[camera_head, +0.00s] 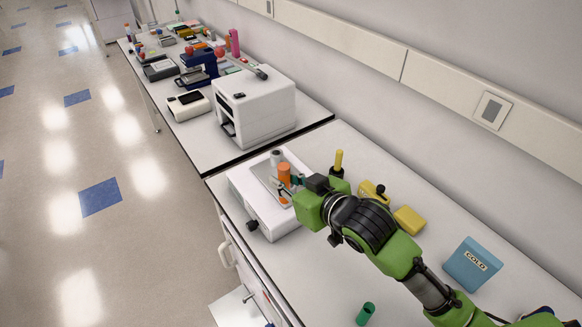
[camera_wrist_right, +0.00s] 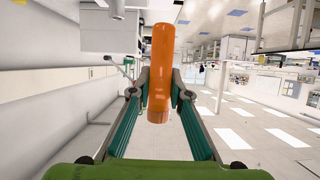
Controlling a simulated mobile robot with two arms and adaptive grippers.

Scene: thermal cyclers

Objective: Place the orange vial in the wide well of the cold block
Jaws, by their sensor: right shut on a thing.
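The orange vial (camera_head: 285,172) is held upright between the fingers of my right gripper (camera_head: 284,188). It also shows in the right wrist view (camera_wrist_right: 160,65), with the fingertips (camera_wrist_right: 159,92) closed on its lower part. In the head view, the vial appears over the top of a low white device (camera_head: 262,209); I cannot tell if it touches it. The blue block marked COLD (camera_head: 468,268) stands on the bench at the right, apart from the gripper. Its wells cannot be made out. My left gripper is not in view.
A grey cylinder (camera_head: 276,156) stands close behind the vial. A yellow vial (camera_head: 338,160), a yellow block (camera_head: 409,220) and a green tube (camera_head: 366,314) are on the bench. A large white machine (camera_head: 255,108) stands farther back. Bare bench lies left of the COLD block.

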